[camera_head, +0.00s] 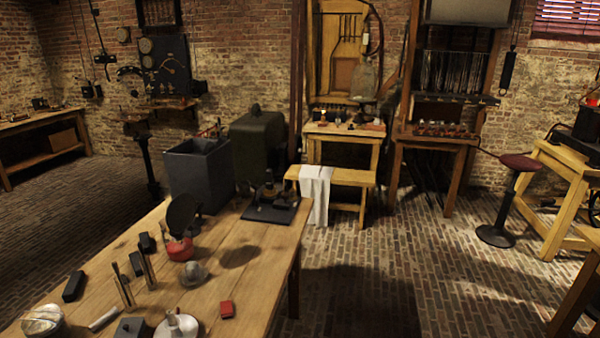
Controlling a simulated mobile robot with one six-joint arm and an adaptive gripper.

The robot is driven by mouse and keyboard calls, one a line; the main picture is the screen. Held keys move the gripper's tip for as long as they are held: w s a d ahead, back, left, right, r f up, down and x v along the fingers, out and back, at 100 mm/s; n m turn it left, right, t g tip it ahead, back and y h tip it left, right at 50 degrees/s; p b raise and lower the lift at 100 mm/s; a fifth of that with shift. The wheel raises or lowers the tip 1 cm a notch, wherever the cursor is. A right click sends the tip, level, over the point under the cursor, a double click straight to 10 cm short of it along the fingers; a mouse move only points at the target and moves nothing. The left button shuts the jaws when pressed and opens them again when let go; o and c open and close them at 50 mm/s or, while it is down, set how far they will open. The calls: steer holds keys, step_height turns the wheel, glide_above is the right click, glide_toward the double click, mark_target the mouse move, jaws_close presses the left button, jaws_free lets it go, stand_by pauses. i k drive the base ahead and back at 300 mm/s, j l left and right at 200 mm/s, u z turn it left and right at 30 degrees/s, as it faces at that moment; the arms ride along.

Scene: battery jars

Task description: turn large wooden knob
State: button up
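I cannot make out a large wooden knob for certain in this view. A dark panel (165,68) with round dials and fittings hangs on the far left brick wall, too small to tell its parts. A dark instrument (270,204) with small upright parts stands on a black base at the far end of the wooden table (225,290). A red-based object with a tilted dark disc (181,214) stands nearer on the same table. My gripper is not in view.
A bench with a white cloth (315,193) stands behind. A stool (508,200) is at right. Brick floor (430,275) between is clear.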

mark_target(285, 196)
steer(key=i+u, duration=0.1)
steer(key=i, duration=0.5)
steer(key=i+l, duration=0.1)
steer(key=i, duration=0.5)
steer(key=i+l+u, duration=0.15)
steer(key=i, duration=0.5)
steer(key=i+l, duration=0.1)
steer(key=i, duration=0.5)
steer(key=j+u, duration=0.05)
